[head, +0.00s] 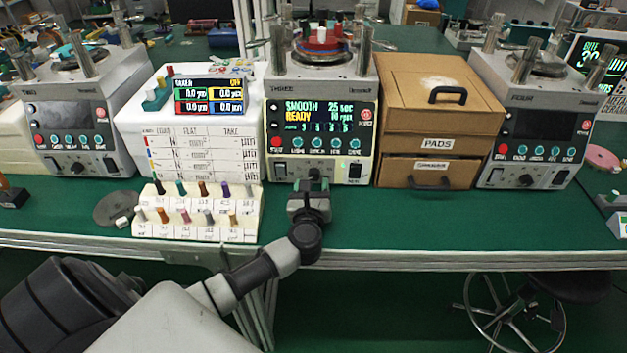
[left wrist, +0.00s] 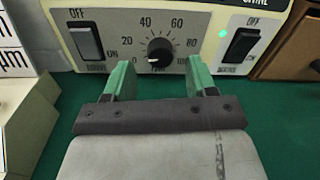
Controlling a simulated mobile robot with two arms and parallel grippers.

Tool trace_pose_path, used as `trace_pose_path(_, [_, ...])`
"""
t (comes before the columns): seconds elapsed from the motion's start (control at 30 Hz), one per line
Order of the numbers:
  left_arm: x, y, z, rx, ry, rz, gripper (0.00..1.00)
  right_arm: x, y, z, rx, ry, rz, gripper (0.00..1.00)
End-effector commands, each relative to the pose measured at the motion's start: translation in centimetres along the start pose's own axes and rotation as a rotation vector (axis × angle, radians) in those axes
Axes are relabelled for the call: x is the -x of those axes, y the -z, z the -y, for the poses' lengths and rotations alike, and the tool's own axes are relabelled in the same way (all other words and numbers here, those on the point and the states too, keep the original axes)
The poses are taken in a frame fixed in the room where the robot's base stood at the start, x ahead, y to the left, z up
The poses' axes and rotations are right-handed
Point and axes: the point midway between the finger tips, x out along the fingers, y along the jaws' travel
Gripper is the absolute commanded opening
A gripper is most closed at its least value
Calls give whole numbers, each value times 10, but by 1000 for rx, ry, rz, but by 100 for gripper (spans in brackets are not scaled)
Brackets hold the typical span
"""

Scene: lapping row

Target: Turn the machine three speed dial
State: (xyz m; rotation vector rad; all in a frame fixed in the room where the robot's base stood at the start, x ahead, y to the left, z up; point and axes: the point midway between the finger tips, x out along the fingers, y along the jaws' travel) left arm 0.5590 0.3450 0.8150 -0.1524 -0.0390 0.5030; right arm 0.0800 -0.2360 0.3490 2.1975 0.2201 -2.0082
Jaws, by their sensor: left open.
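Machine three (head: 320,110) stands at the middle of the bench, its lit screen reading SMOOTH, 25 sec, READY, 10 rpm. Its speed dial (left wrist: 160,52) is a black knob with a scale from 0 upward, low on the front panel. My left gripper (head: 312,188) is in front of that panel, and in the left wrist view its two green fingers (left wrist: 158,80) are open. The dial sits between and just beyond the fingertips, with no clear contact. In the head view the gripper partly hides the dial. My right gripper is not in view.
Rocker switches flank the dial, a left one (left wrist: 86,42) and a right one (left wrist: 241,45) by a green light. A wooden PADS drawer box (head: 437,110) stands right of the machine. A rack of colored pegs (head: 200,228) stands left of my gripper.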

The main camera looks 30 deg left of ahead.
Motion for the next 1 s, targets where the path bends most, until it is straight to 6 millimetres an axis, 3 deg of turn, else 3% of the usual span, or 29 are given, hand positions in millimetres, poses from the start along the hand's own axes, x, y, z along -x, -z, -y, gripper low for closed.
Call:
trace_pose_path(0.2, [-21,0,1,-1,2,0,57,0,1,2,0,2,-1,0])
trace_pose_path(0.53, [-24,0,0,0,2,-1,55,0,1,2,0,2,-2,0])
trace_pose_path(0.83, [-23,0,0,-1,2,-1,9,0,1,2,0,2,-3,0])
trace_pose_path(1.0, [-23,0,1,-8,2,-2,8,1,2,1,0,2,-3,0])
